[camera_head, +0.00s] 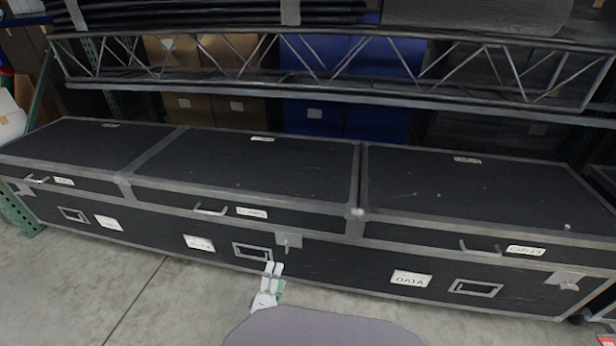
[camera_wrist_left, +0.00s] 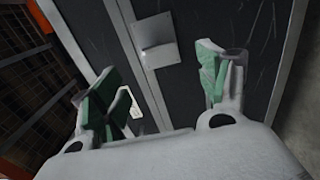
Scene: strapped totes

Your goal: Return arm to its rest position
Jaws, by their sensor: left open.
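My left gripper (camera_head: 273,267) shows low in the middle of the head view, with white and green fingers pointing up the picture. It is in front of the lower face of a long black case (camera_head: 345,265), near a recessed handle (camera_head: 252,251). In the left wrist view the two green-padded fingers of the gripper (camera_wrist_left: 163,88) stand wide apart with nothing between them. Behind them is a dark case panel (camera_wrist_left: 195,30) with metal edging and a metal latch plate (camera_wrist_left: 157,42). I cannot tell whether the fingers touch the case. My right gripper is in neither view.
The black case with three lids (camera_head: 240,160) spans the head view. A metal truss (camera_head: 330,85) lies on the shelf above it, with brown boxes (camera_head: 215,107) and blue bins (camera_head: 325,115) behind. The concrete floor (camera_head: 150,290) is clear at the front left.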

